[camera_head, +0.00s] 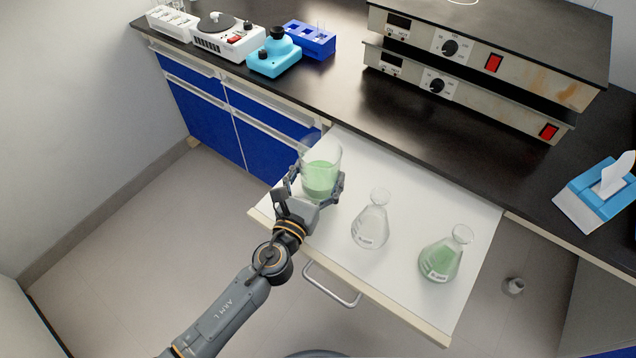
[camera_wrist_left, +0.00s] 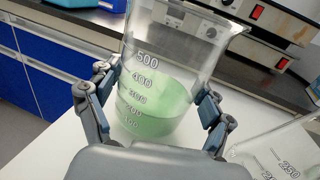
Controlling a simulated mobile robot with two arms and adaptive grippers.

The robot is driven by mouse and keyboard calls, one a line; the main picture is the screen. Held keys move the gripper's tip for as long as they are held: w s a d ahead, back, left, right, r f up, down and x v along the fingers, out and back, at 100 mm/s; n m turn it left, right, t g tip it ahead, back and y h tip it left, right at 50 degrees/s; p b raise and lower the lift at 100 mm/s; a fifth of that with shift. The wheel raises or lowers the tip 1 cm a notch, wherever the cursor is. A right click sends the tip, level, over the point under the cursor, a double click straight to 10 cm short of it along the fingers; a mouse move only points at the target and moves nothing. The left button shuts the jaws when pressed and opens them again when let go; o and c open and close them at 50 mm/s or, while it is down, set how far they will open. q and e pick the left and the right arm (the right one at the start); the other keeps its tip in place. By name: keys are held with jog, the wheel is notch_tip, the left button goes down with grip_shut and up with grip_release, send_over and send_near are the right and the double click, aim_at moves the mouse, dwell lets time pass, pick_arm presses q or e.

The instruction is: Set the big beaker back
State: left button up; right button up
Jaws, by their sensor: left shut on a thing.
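The big beaker (camera_head: 321,172) is clear glass with green liquid in its lower part. It is at the back left of the white pull-out shelf (camera_head: 405,290). My left gripper (camera_head: 318,186) is shut on the beaker, one finger on each side. In the left wrist view the beaker (camera_wrist_left: 160,85) shows its scale up to 500 and looks nearly upright between the fingers (camera_wrist_left: 155,108). I cannot tell whether its base touches the shelf. My right gripper is in neither view.
A clear flask (camera_head: 370,228) and a flask with green liquid (camera_head: 441,258) stand right of the beaker. Behind is the black bench (camera_head: 350,95) with stacked hotplates (camera_head: 465,85), a blue rack (camera_head: 309,40), a turquoise device (camera_head: 273,55) and a tissue box (camera_head: 597,193).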

pick_arm(q)
jog(key=shift+f, duration=0.8)
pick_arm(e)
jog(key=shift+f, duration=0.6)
pick_arm(q)
jog(key=shift+f+b, duration=0.2)
jog(key=shift+b, duration=0.15)
jog(key=o, duration=1.5)
jog(key=shift+o, duration=0.2)
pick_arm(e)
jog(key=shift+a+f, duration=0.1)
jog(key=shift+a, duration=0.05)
pick_arm(q)
jog(key=shift+r, duration=0.1)
